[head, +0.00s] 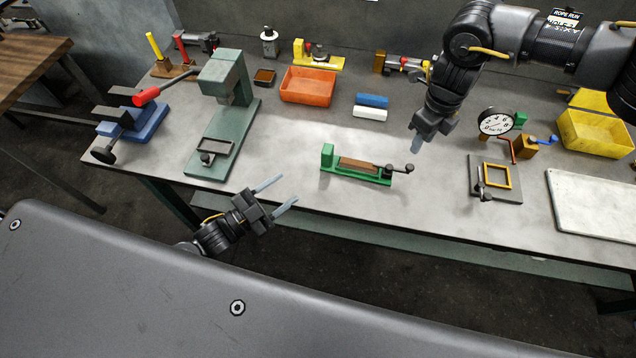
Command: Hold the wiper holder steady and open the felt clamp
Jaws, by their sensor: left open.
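The wiper holder looks to be the green fixture (340,172) near the middle front of the bench. It has a green end block at its left and a brown strip (358,163) along its top. A small lever with a dark knob (408,168) at its right end looks like the felt clamp; I cannot tell its exact state. My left gripper (278,196) is open and empty, in front of the bench edge, left of and apart from the fixture. My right gripper (417,143) points down above the fixture's right end, apart from the lever; its finger gap is hidden.
A green press (222,115) with a red handle stands to the left. A dark plate with a yellow frame (497,176) and a dial gauge (495,121) are to the right. An orange bin (308,85) and blue and white blocks (371,101) lie behind. Bench around the fixture is clear.

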